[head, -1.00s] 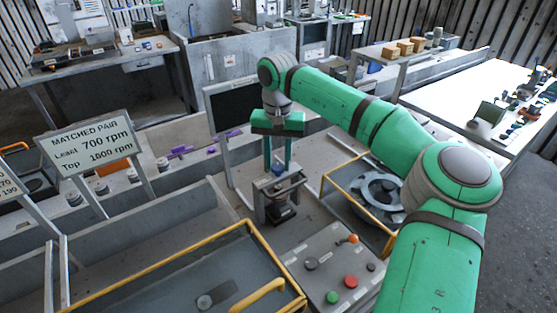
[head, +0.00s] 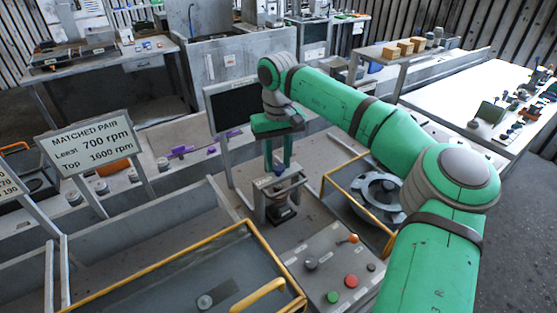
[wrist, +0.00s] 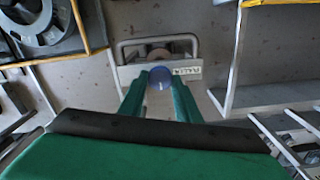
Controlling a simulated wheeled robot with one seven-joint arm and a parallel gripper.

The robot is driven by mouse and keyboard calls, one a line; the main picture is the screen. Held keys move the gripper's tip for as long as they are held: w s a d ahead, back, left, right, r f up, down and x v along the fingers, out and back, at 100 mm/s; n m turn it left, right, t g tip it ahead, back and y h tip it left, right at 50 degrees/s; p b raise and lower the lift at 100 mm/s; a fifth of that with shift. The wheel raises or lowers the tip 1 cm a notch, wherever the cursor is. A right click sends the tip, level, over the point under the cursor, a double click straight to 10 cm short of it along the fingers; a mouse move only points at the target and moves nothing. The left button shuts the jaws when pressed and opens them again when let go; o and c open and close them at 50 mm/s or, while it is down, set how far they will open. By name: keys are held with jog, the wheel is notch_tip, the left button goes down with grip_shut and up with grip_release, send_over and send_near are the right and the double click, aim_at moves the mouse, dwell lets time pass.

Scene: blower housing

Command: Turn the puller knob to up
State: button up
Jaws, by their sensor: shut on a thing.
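The puller (head: 283,188) is a small grey frame standing on the bench in the middle of the head view, with a dark round part beneath its top. A blue knob (wrist: 159,80) is on top of it, between my green fingers in the wrist view. My gripper (head: 279,168) points down from above and is shut on this knob. A pale label with writing, hard to read, sits beside the knob (wrist: 187,71). The fingers hide the knob's sides, and no clear pointer mark shows on it.
A control box (head: 335,268) with green and red buttons and an orange-tipped lever stands in front. A yellow-edged tray (head: 150,262) lies to the left. A yellow-framed fixture with a grey ring (head: 378,192) is to the right. A dark screen (head: 234,106) stands behind.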

aim_at(278, 166)
jog(key=shift+s+a, duration=0.1)
jog(key=o, duration=1.1)
jog(key=shift+c, duration=0.2)
notch_tip(278, 166, up, 11)
jog(key=shift+f, duration=0.15)
